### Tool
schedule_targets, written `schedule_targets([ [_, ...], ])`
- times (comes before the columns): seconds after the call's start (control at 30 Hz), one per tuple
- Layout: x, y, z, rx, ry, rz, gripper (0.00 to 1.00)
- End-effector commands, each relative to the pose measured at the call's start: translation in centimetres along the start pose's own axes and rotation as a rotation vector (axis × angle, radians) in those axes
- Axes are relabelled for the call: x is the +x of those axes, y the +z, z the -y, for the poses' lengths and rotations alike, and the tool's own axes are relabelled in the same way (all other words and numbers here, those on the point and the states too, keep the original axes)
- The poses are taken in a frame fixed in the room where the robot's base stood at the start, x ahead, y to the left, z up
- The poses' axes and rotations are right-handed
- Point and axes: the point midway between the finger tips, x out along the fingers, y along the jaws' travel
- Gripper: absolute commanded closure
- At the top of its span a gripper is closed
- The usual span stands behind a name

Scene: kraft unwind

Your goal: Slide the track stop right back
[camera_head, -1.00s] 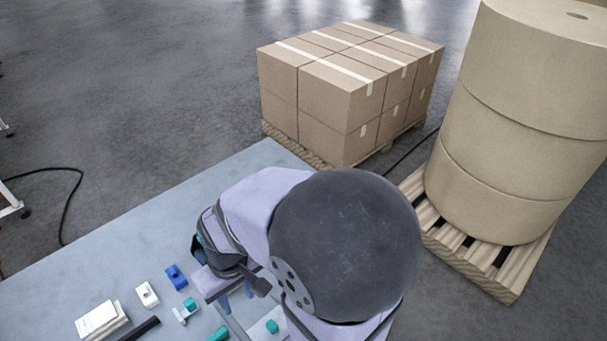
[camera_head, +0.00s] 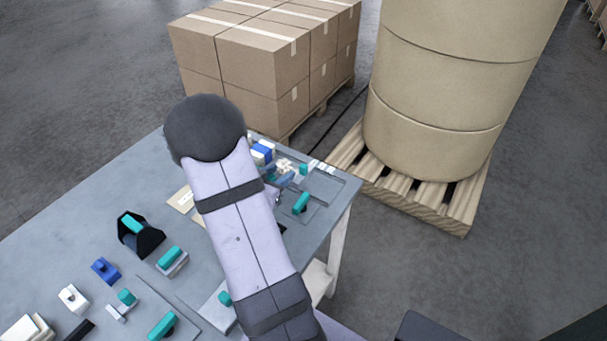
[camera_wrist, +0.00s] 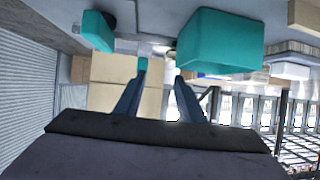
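Several teal-handled fittings stand on the grey table (camera_head: 70,225), and I cannot tell for sure which is the track stop. One teal block (camera_head: 300,203) sits on a flat plate near the table's right edge; another small teal piece (camera_head: 303,169) is just behind it, by a rail-like frame (camera_head: 322,185). My gripper (camera_head: 281,184) is partly hidden by my arm, close to these pieces. In the wrist view my gripper (camera_wrist: 161,70) has its two fingers apart, with nothing visibly held. A large teal block (camera_wrist: 220,40) looms near the right finger; a smaller teal block (camera_wrist: 98,30) is at upper left.
A blue and white block (camera_head: 262,152) stands at the table's back. A black holder (camera_head: 140,235) with a teal top, a blue block (camera_head: 105,270) and a white block (camera_head: 73,298) stand at left. Boxes (camera_head: 265,60) and paper rolls (camera_head: 430,100) are beyond the table.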

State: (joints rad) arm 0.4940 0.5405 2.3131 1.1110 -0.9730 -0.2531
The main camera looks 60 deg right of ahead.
Motion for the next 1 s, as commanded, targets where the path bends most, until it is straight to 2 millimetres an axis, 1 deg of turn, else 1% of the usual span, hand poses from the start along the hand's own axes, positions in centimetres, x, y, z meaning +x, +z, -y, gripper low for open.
schedule_targets([
  [0.03,0.6,0.1,-1.1,0.004,0.037,-0.02,0.64],
  [0.1,1.0,-0.1,-2.1,0.009,0.074,-0.041,0.64],
  [0.2,1.1,-0.4,-2.8,0.011,0.098,-0.058,0.64],
  [0.37,1.3,-0.5,-3.0,0.012,0.104,-0.061,0.64],
  [0.47,1.8,-0.5,-3.0,0.012,0.104,-0.06,0.64],
  [0.57,2.7,-0.6,-3.1,0.012,0.104,-0.06,0.64],
  [0.8,5.8,-0.8,-3.5,0.013,0.104,-0.059,0.64],
  [1.0,7.7,-0.9,-3.6,0.012,0.101,-0.059,0.64],
])
